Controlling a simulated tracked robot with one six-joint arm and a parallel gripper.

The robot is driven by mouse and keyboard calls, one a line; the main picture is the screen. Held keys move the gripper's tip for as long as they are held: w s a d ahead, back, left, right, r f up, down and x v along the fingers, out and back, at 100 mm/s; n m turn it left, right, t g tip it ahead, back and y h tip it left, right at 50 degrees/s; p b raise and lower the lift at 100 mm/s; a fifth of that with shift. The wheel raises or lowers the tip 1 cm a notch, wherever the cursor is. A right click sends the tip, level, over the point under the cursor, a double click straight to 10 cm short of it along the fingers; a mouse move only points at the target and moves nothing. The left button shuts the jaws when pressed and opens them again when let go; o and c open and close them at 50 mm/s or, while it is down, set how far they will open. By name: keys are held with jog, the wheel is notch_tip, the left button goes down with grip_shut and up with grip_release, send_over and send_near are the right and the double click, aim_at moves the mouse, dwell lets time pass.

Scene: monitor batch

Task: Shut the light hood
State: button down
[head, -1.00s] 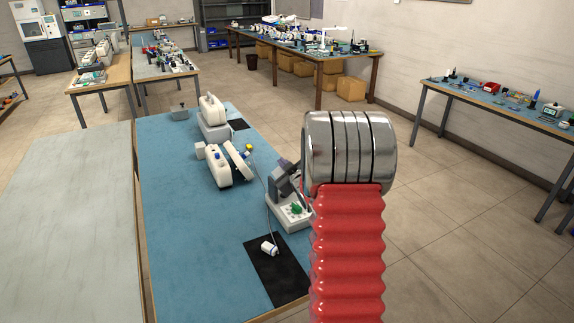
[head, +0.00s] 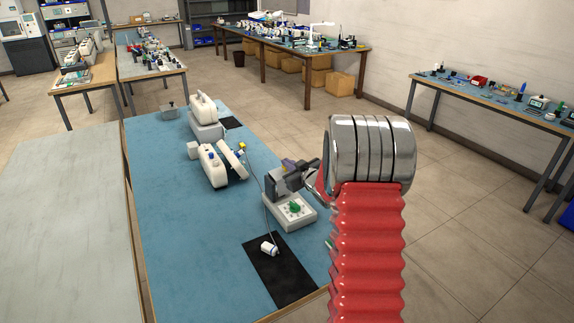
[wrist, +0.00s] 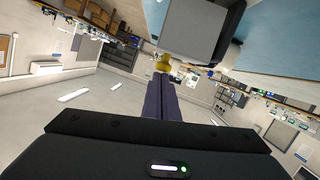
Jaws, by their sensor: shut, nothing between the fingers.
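A small instrument has a pale base (head: 290,212) with a green item and round marks on top. A dark grey boxy part, which looks like the light hood (head: 279,187), stands raised over its far left side. My gripper (head: 288,163) is beside and just behind this part, partly hidden, with purple fingers. In the wrist view my gripper (wrist: 161,78) is shut and empty. A grey, dark-sided box (wrist: 195,28), probably the hood, is just beyond and right of the fingertips. I cannot tell whether they touch. A yellow item (wrist: 163,60) shows past the tips.
A black mat (head: 282,272) with a small white bottle (head: 268,248) lies in front. White moulded devices (head: 212,166) stand left on the blue bench (head: 170,235), with another white device (head: 203,107) behind. A cable runs near the instrument. Bare floor lies to the right.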

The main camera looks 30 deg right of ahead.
jog(key=shift+d+f, duration=0.2)
jog(key=shift+d, duration=0.05)
jog(key=shift+s, duration=0.1)
jog(key=shift+r, duration=0.15)
notch_tip(320, 180, up, 4)
jog(key=shift+f, duration=0.1)
jog(key=d+v, duration=0.1)
jog(key=v, duration=0.9)
jog(key=shift+a, duration=0.2)
jog(key=shift+f, duration=0.1)
